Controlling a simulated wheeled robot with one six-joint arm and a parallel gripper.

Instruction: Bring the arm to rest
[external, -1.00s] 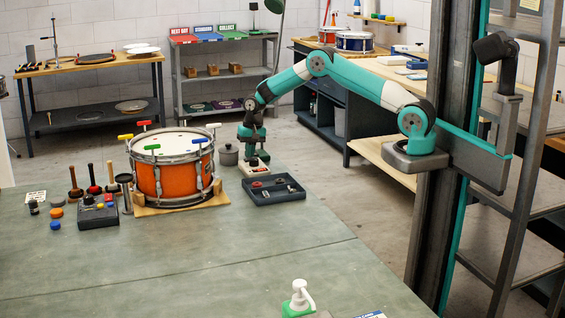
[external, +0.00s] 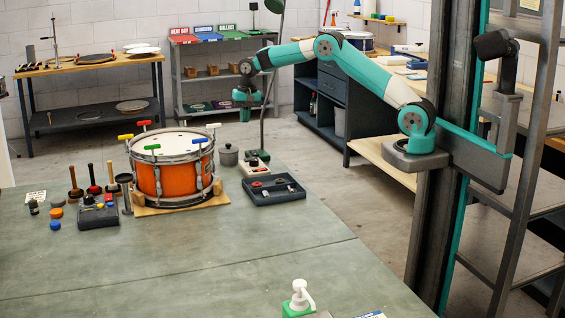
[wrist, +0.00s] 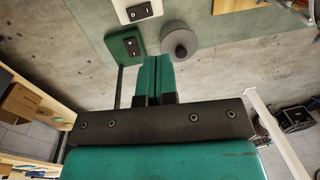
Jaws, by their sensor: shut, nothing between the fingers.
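My gripper (external: 243,116) hangs from my raised arm above the far right part of the bench, well clear of the bench top. In the wrist view my gripper (wrist: 153,62) shows its two teal fingers pressed together with nothing between them. Below it are a grey lidded pot (external: 228,155), also in the wrist view (wrist: 180,42), and a white switch box (external: 256,169), also in the wrist view (wrist: 135,10).
An orange drum (external: 172,168) with coloured keys stands on a wooden base on the bench (external: 200,260). A dark tool tray (external: 273,191) lies at its right. Mallets and a small dark tray (external: 98,215) stand left. The bench's front middle is clear.

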